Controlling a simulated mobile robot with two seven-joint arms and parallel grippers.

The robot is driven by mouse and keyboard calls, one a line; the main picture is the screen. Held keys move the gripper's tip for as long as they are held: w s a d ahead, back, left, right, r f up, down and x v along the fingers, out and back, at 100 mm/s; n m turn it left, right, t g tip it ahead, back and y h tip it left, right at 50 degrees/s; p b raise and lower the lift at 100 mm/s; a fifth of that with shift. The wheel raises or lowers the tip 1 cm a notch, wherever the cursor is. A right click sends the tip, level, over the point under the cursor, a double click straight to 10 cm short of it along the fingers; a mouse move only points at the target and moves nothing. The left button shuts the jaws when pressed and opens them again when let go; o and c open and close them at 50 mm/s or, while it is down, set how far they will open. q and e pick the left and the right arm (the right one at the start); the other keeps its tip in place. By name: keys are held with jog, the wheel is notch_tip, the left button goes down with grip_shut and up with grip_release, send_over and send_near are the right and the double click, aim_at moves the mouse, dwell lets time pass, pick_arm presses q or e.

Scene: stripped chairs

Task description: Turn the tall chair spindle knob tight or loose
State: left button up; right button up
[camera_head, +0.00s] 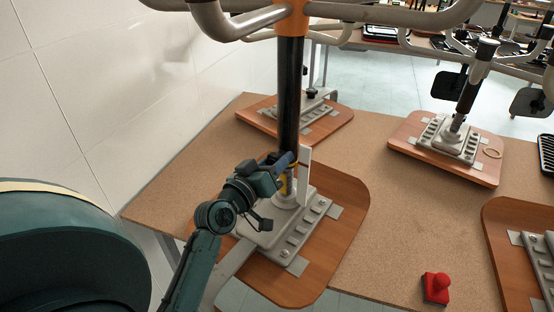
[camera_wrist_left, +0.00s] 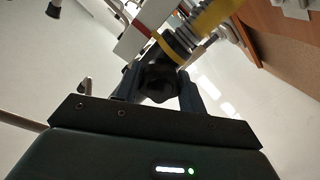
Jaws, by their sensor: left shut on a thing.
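The tall chair spindle (camera_head: 290,90) is a dark upright column with an orange collar on top and a yellow band low down. It stands on a grey metal plate (camera_head: 262,234) fixed to a wooden board. My left gripper (camera_head: 280,163) is at the lower part of the spindle. In the left wrist view, my left gripper (camera_wrist_left: 159,88) is shut on a black lobed knob (camera_wrist_left: 159,82), with a finger on each side of it. The yellow band (camera_wrist_left: 205,18) passes close above the knob. In the head view the gripper hides the knob. My right gripper is not in view.
Grey curved chair legs (camera_head: 350,14) spread out above the spindle. A second chair base (camera_head: 448,143) stands at the right, and another plate (camera_head: 300,117) lies behind. A red stamp-like object (camera_head: 436,287) is at the front right. A white wall bounds the left. The middle tabletop is clear.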

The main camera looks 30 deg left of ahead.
pick_arm(q)
grip_shut()
jog(key=m, duration=0.7)
jog(key=shift+m+p, duration=0.3)
jog(key=shift+m, duration=0.2)
jog(key=shift+r+m+p, duration=0.1)
jog(key=shift+m+p, duration=0.3)
jog(key=shift+m, duration=0.6)
jog(key=m+p, duration=0.1)
jog(key=m, duration=0.3)
jog(key=o, duration=0.5)
grip_release()
jog(key=o, duration=0.7)
